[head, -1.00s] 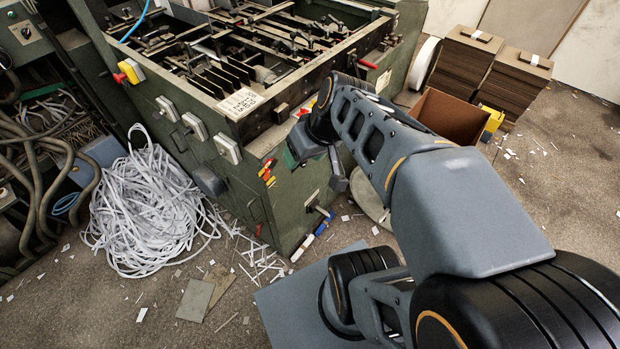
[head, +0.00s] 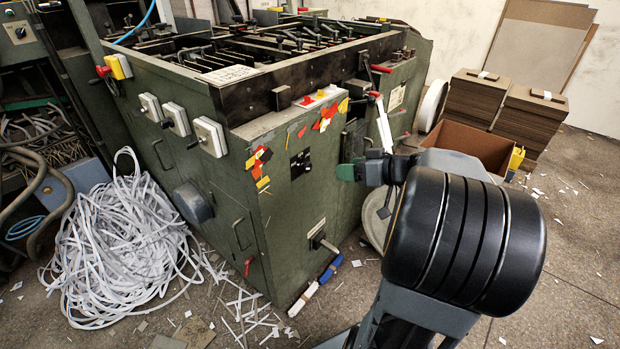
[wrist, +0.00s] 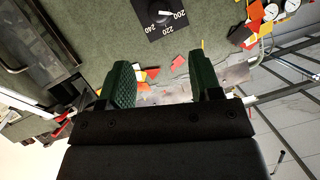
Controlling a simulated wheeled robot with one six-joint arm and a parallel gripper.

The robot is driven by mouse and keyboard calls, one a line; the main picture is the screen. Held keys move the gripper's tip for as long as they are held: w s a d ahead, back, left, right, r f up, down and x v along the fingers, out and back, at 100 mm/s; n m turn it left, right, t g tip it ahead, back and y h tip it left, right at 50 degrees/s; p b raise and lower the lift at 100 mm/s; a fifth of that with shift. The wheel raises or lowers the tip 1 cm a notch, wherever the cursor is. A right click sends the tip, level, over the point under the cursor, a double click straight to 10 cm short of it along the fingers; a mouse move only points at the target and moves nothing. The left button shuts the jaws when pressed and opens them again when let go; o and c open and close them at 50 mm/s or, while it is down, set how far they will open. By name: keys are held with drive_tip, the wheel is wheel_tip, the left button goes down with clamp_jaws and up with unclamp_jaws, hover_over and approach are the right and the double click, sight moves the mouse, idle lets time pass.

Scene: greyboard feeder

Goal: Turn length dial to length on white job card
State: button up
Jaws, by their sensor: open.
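The length dial (wrist: 168,18) is at the top of the wrist view, a round knob on a black plate with white numbers 200, 220 and 240. The top of its knob is cut off. In the head view a small black square plate (head: 300,163) on the green machine's front panel looks like the same dial, too small to read. A white card with writing (head: 230,74) lies on the machine's top rim; its text is unreadable. My gripper (wrist: 162,80) is open and empty, its green fingers short of the dial. In the head view my gripper (head: 352,172) is right of the black plate.
Red, orange and yellow tags (head: 258,168) are stuck around the panel. Round gauges (wrist: 269,20) show in the wrist view. White strips (head: 120,235) are heaped on the floor at left. An open cardboard box (head: 468,140) and board stacks (head: 480,98) stand at right.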

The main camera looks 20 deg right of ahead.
sight(310, 167)
drive_tip(key=b+x, duration=0.2)
drive_tip(key=x, duration=1.1)
drive_tip(key=shift+w, duration=0.2)
drive_tip(key=c, duration=0.9)
drive_tip(key=shift+c, duration=0.2)
